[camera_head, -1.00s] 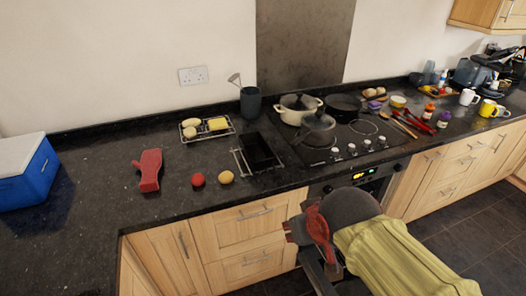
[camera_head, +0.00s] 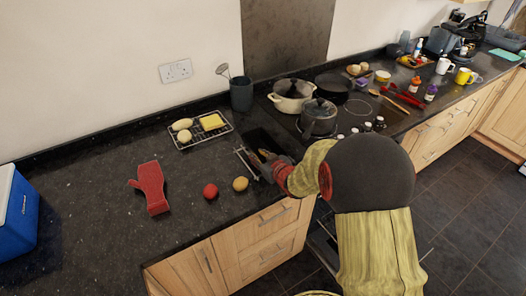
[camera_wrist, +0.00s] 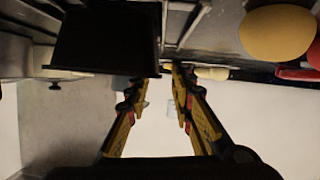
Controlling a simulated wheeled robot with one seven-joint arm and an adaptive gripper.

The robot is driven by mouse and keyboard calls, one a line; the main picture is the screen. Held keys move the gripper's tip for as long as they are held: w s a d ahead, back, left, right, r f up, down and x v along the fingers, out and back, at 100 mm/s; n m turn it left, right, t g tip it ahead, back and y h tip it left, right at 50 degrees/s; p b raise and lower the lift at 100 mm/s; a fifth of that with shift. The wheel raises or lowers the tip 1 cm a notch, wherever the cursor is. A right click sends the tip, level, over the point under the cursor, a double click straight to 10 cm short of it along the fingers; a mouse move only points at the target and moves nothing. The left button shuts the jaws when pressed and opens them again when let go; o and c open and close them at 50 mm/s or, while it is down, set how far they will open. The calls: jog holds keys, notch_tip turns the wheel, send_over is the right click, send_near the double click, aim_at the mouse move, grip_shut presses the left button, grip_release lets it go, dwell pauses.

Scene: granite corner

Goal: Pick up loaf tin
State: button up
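The loaf tin (camera_head: 257,138) is a black, deep rectangular tin on the dark counter, left of the hob. My arm and gripper partly hide it in the head view. In the wrist view the dark tin (camera_wrist: 105,40) fills the upper left, with its right edge close to the fingertips. My gripper (camera_head: 265,156) is at the tin's near side in the head view. In the wrist view the gripper (camera_wrist: 168,72) has a gap between its two fingers and nothing is clearly held. Whether a finger touches the tin I cannot tell.
A wire rack (camera_head: 201,129) with food stands behind left. A red tomato (camera_head: 210,190) and a yellow potato-like item (camera_head: 240,184) lie near the front edge. A grey pan (camera_head: 319,118) and a cream pot (camera_head: 290,98) stand right.

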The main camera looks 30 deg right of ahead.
aim_at(253, 150)
jog(key=x, duration=0.2)
jog(key=b+x, duration=0.1)
jog(key=x, duration=0.1)
jog(key=b+x, duration=0.1)
jog(key=x, duration=0.1)
jog(key=shift+w+d+f, duration=0.2)
jog(key=shift+d, duration=0.05)
jog(key=shift+c, duration=0.8)
jog(key=c, duration=0.4)
jog(key=shift+r, duration=0.1)
grip_shut()
